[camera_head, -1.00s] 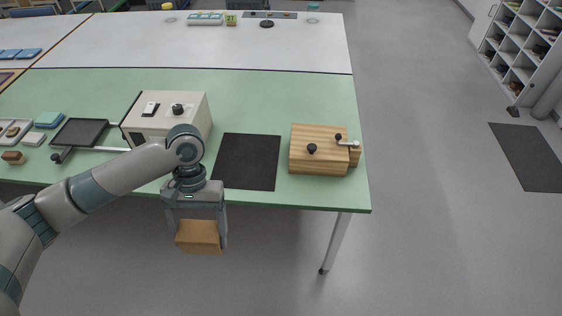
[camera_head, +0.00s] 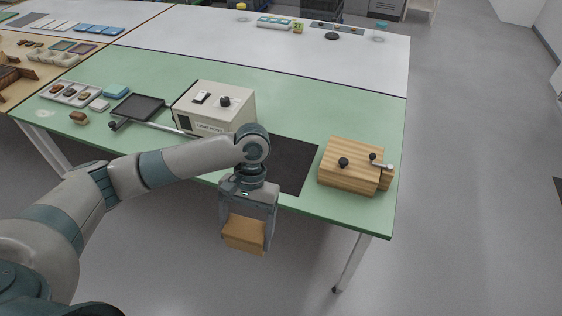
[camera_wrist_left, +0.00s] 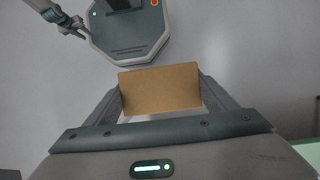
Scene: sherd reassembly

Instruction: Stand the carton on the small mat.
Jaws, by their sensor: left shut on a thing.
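The carton (camera_head: 244,235) is a plain tan-brown box. My left gripper (camera_head: 247,232) is shut on it, with a finger on either side, and points down. It holds the carton in the air in front of the green table's near edge, below the level of the tabletop in the picture. In the left wrist view the carton (camera_wrist_left: 160,88) sits between the two fingers. The dark mat (camera_head: 292,166) lies flat on the green table, behind and right of the gripper. My arm hides its left part.
On the green table (camera_head: 340,215), a cream box with a black knob (camera_head: 215,106) stands left of the mat. A striped wooden block with knobs (camera_head: 350,168) stands right of it. A dark tray (camera_head: 138,107) and small pieces lie further left.

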